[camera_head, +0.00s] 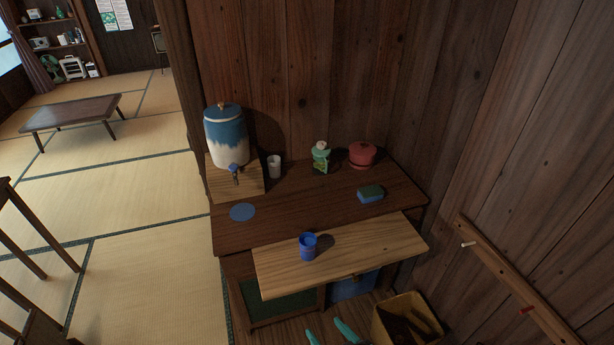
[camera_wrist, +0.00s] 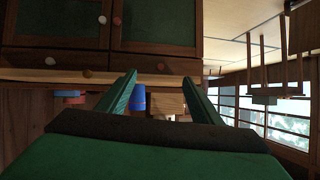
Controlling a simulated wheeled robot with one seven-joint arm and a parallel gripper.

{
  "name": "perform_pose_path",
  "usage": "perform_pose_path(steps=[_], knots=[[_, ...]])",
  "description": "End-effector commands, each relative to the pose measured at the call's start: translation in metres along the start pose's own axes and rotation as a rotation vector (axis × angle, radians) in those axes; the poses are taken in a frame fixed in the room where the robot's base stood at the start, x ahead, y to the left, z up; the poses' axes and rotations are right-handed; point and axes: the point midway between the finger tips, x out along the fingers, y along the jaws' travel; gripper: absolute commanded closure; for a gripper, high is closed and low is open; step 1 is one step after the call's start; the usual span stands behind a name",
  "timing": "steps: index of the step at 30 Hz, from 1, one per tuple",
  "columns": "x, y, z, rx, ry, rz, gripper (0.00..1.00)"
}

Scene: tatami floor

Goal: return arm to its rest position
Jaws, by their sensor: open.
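My gripper (camera_head: 325,327) shows at the bottom edge of the head view as two teal fingers, spread apart. It is low in front of the cabinet, below the pulled-out light wood board (camera_head: 375,247). In the wrist view, which looks upside down, the green fingers of my gripper (camera_wrist: 160,77) are open with nothing held between them. A blue cup (camera_head: 308,247) stands upright on the board, apart from my gripper. The blue cup (camera_wrist: 138,99) also shows beyond the fingers in the wrist view. Most of my arm is out of the head view.
The dark cabinet top (camera_head: 290,212) bears a blue-and-white dispenser (camera_head: 226,137), a pale cup (camera_head: 274,167), a green bottle (camera_head: 321,158), a red pot (camera_head: 362,154) and a sponge (camera_head: 370,194). A bin (camera_head: 385,332) stands lower right; a peg rail (camera_head: 515,284) is on the right wall. Open tatami (camera_head: 150,285) lies left.

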Motion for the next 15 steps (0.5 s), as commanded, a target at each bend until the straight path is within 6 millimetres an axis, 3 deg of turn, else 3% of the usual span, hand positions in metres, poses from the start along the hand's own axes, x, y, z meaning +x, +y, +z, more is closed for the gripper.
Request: perform_pose_path(steps=[7,15], knots=[[-0.019,-0.029,0.06,0.114,-0.05,0.183,0.41],[-0.071,-0.061,0.096,0.156,-0.03,0.37,0.41]])
